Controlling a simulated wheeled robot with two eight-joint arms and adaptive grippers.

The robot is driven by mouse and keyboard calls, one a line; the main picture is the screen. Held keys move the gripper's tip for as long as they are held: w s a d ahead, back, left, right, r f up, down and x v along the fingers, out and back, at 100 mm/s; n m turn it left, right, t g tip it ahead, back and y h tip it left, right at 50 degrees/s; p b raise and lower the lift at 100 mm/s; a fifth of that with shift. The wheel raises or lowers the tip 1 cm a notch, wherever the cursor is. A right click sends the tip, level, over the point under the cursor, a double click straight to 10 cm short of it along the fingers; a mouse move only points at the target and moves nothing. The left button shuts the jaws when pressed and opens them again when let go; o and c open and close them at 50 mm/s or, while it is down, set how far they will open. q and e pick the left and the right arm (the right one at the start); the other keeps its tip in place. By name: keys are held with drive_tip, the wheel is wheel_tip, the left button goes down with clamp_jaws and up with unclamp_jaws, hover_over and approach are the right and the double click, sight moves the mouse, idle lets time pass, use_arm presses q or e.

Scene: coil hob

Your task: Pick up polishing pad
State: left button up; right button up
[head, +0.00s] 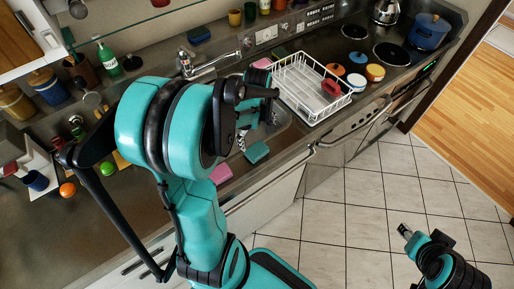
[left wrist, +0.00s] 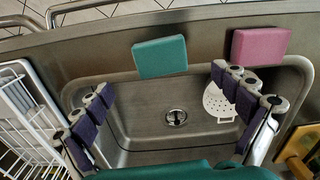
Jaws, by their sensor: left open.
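Two flat pads lie on the front rim of the steel sink, and I cannot tell which is the polishing pad. The teal pad (head: 257,152) also shows in the left wrist view (left wrist: 160,57). The pink pad (head: 221,174) lies to its right in the left wrist view (left wrist: 261,46). My left gripper (left wrist: 162,82) is open and empty above the sink, its fingers spread to either side below the teal pad in that view. In the head view my left gripper (head: 243,130) is partly hidden by my arm. My right gripper (head: 422,235) hangs over the tiled floor.
A white dish rack (head: 303,84) with a red item stands beside the sink. A white perforated utensil (left wrist: 217,103) lies in the sink (left wrist: 140,128). Pots, a kettle and hob plates are farther right. Oranges, a green ball and cups stand on the left counter.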

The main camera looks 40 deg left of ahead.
sight(257, 149)
use_arm(q)
wheel_tip(257, 149, down, 7)
drive_tip(key=shift+r+b, duration=0.2)
drive_tip(key=shift+b, duration=0.85)
drive_tip(key=c, duration=1.1)
